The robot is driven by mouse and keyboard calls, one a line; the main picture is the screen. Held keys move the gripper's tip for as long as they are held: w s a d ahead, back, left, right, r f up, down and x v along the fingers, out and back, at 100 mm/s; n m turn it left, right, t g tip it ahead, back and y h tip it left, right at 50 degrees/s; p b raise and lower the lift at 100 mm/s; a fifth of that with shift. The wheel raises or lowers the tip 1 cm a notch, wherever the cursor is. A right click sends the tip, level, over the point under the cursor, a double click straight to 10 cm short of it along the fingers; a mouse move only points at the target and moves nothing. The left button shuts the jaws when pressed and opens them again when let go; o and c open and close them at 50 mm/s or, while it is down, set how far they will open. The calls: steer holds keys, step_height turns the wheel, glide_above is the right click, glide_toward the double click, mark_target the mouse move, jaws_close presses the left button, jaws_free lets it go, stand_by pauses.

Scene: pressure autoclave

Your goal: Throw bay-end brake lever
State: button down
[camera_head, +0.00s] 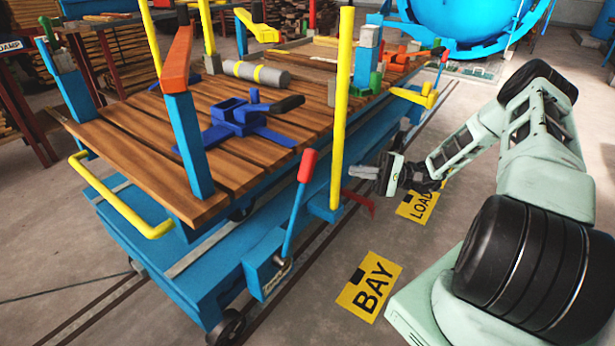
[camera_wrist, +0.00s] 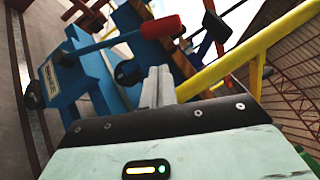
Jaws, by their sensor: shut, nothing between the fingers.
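The bay-end brake lever (camera_head: 295,205) is a blue bar with a red grip, at the near corner of the blue trolley. It rises from a pivot block low on the trolley side and leans a little to the right at its top. The lever also shows in the wrist view (camera_wrist: 100,44), with its red grip (camera_wrist: 150,27) beyond my fingertips. My gripper (camera_head: 356,172) is to the right of the lever, apart from it, pointing left. In the wrist view its fingers (camera_wrist: 158,86) are together, with nothing held.
A yellow post (camera_head: 341,110) stands on the trolley edge between the lever and my gripper in the head view. A red hooked part (camera_head: 358,202) juts out below my gripper. Yellow BAY (camera_head: 368,287) and LOAD (camera_head: 418,205) plates mark the open floor.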

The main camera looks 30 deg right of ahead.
steer(key=shift+w+d+f+m+t, duration=0.2)
steer(key=shift+d+f+m+t, duration=0.2)
steer(key=shift+d+f+t, duration=0.55)
steer(key=shift+d+r, duration=0.1)
steer(key=shift+d, duration=0.05)
steer(key=s+a+b+x, duration=0.1)
steer(key=s+b+x, duration=0.1)
steer(key=x, duration=1.1)
steer(key=shift+s+r+b, duration=0.3)
steer(key=shift+b, duration=0.05)
